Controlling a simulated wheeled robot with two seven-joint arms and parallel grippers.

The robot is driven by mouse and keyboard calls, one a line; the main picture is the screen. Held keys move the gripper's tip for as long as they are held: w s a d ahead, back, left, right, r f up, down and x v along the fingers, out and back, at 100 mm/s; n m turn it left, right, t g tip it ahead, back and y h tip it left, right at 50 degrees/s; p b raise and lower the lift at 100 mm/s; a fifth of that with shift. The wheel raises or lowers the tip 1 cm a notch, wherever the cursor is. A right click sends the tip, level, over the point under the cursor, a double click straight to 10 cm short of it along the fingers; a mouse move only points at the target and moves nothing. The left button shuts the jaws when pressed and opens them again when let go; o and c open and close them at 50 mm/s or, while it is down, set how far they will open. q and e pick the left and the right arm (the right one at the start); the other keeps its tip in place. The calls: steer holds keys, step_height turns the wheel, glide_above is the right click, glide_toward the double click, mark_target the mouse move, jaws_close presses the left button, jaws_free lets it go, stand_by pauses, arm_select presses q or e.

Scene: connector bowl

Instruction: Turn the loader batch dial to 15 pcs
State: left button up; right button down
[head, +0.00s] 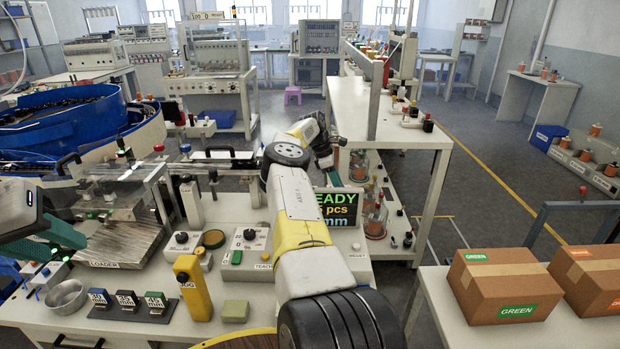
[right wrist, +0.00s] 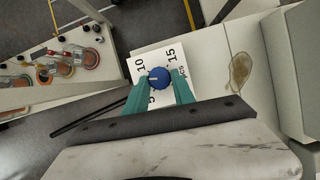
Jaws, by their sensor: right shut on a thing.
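In the right wrist view, the loader batch dial is a round blue knob (right wrist: 158,78) on a white plate (right wrist: 148,54) marked 5, 10 and 15. A pale pointer line on the knob points left in that picture, between the 5 and the 10. My right gripper (right wrist: 160,82) is shut on the knob, a teal finger on each side. In the head view my right arm hides this dial. The display (head: 341,208) reads READY and, partly hidden, "5 pcs"; any leading digit is covered. My left gripper (head: 62,245) is at the left edge, above the loader side; its opening is unclear.
The loader bench carries two other dials (head: 183,239) (head: 250,236), a yellow JOG pendant (head: 192,285), a metal bowl (head: 67,296) and several labelled blocks (head: 128,301). A clear guarded fixture (head: 115,195) stands behind. Cartons (head: 507,285) sit on the right table.

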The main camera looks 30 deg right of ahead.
steer(key=shift+m, duration=0.3)
stand_by(0.4)
steer(key=c, duration=1.1)
jaws_free()
steer(key=shift+o, duration=0.2)
steer(key=v, duration=0.7)
steer(key=shift+r, duration=0.4)
steer(key=shift+w, duration=0.15)
